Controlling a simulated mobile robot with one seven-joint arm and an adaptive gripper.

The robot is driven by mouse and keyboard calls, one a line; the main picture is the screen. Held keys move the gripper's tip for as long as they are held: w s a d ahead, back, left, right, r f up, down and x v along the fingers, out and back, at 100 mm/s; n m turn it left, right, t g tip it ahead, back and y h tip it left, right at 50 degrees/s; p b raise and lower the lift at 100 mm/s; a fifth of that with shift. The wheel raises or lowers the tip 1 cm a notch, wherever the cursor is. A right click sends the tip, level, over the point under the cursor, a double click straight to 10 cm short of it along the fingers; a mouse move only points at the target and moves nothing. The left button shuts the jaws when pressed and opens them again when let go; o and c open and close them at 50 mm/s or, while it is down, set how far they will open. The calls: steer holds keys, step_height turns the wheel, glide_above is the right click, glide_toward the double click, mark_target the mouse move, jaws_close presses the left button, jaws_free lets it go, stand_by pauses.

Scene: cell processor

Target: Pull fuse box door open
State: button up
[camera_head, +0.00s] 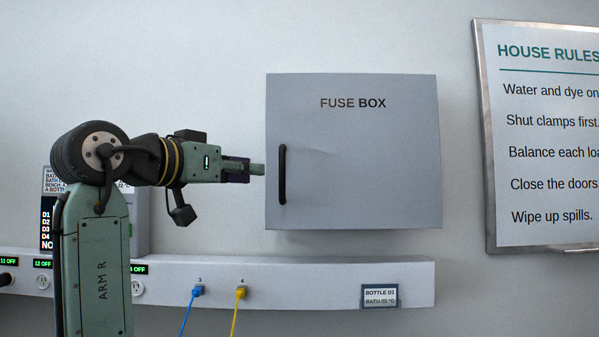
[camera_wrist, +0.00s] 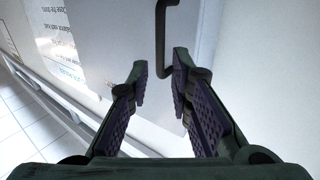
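The fuse box (camera_head: 360,170) is a grey wall box with its name on a door that looks shut. A dark vertical bar handle (camera_head: 283,175) is on the left side of the door. My gripper (camera_head: 262,169) is just left of the handle in the head view, its fingers pointing right. In the wrist view my gripper (camera_wrist: 160,85) is open, with purple pads apart and nothing between them. The handle (camera_wrist: 161,40) shows ahead of the gap between the fingertips, with its bent lower end near them. I cannot tell whether a fingertip touches it.
A white rail (camera_head: 330,285) runs below the box, with a blue plug (camera_head: 198,291), a yellow plug (camera_head: 240,292) and a small bottle label (camera_head: 380,297). A framed house rules sign (camera_head: 545,140) hangs at the right. Bare wall lies above the arm.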

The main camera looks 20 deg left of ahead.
mark_target(280, 171)
steer(key=p+x, duration=0.3)
steer(key=x, duration=0.7)
steer(key=shift+w+p, duration=0.25)
steer(key=shift+p, duration=0.15)
steer(key=shift+c, duration=0.4)
jaws_close()
